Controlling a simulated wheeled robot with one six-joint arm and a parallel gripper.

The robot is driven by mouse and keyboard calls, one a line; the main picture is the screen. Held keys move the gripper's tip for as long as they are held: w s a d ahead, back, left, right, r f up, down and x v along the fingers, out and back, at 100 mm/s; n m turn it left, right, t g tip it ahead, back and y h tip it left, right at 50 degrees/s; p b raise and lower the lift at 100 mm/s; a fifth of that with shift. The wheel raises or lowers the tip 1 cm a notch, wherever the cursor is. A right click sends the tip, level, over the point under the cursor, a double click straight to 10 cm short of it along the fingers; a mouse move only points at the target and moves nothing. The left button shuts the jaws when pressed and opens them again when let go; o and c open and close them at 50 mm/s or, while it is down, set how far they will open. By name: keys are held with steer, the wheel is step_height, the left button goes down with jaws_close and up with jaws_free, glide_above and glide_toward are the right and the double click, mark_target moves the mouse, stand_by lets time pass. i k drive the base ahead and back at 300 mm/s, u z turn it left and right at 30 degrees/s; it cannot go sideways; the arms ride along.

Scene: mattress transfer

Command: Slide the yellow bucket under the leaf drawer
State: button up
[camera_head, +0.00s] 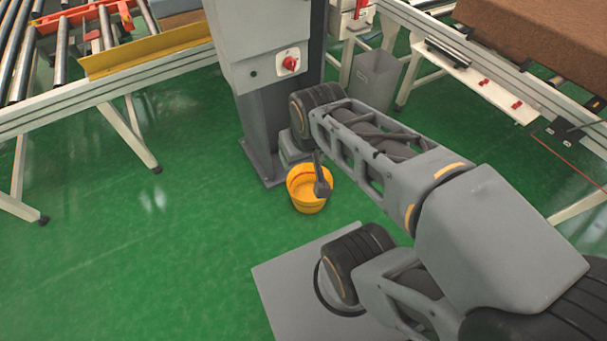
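The yellow bucket (301,202) stands on the green floor, just right of the foot of the grey column. Its open top faces up. My gripper (321,186) reaches down to the bucket, and a dark finger overlaps its right rim and opening. I cannot tell whether the finger is inside the bucket or only in front of it, or whether it touches. Only one finger shows clearly, so the gap is hidden. I cannot identify the leaf drawer for certain; a white shelf (460,71) hangs under the right-hand table.
A grey machine column (258,133) with a red knob (290,63) stands behind the bucket. A grey bin (374,80) is behind my arm. A roller conveyor (110,78) is at left, and a brown mattress (545,35) lies at right. The floor at left is clear.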

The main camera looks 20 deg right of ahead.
mark_target(301, 181)
steer(key=u, duration=1.55)
steer(key=i, duration=1.65)
steer(key=z, duration=3.3)
steer(key=i, duration=0.35)
